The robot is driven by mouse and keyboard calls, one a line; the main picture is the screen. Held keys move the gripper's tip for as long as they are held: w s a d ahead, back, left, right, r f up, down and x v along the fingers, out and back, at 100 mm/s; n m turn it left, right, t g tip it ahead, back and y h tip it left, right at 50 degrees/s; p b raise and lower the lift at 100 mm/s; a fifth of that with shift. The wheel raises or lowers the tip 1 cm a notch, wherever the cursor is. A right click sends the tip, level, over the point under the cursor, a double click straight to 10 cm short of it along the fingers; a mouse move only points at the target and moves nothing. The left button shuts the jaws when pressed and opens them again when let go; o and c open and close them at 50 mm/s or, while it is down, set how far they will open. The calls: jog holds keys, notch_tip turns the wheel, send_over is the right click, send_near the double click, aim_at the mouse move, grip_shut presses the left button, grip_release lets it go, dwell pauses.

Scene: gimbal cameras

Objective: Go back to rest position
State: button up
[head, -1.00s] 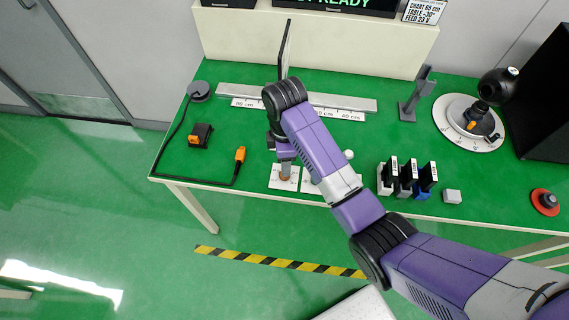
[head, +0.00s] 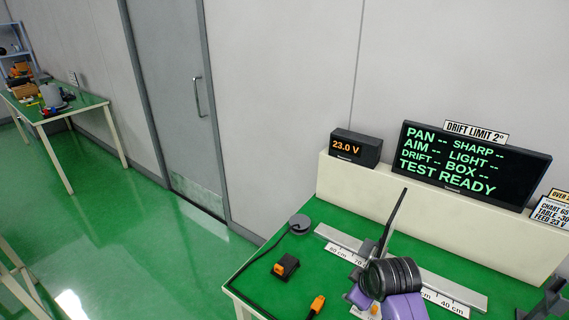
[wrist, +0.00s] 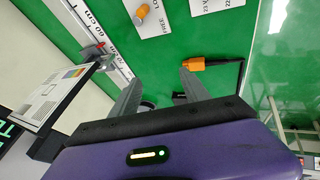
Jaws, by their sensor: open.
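My gripper (wrist: 160,88) is open in the wrist view, its two grey fingers spread with nothing held between them. It is above the green table (wrist: 165,50). A small orange cylinder (wrist: 142,12) stands on a white card beyond the fingertips, apart from them. In the head view my purple arm (head: 403,305) enters at the bottom, with its black joint in front of the ruler rail. The fingers are not clear in that view.
A chart panel (wrist: 55,95) stands on the ruler rail (head: 450,290), close to my wrist. An orange plug (head: 317,305) on a black cable and a black-orange block (head: 286,266) lie on the table. A monitor (head: 470,165) stands behind. Open floor lies left.

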jog(key=s+r+m+t+b, duration=0.2)
jog(key=s+m+t, duration=0.1)
jog(key=s, duration=1.1)
jog(key=s+r+m+t+b, duration=0.2)
jog(key=s+r+m+t, duration=0.1)
jog(key=s, duration=1.2)
jog(key=s+r+m+t+b, duration=0.2)
jog(key=s+m+t, duration=0.1)
jog(key=s, duration=1.2)
jog(key=shift+s+d+r+m, duration=0.25)
jog(key=shift+d+r+m, duration=0.15)
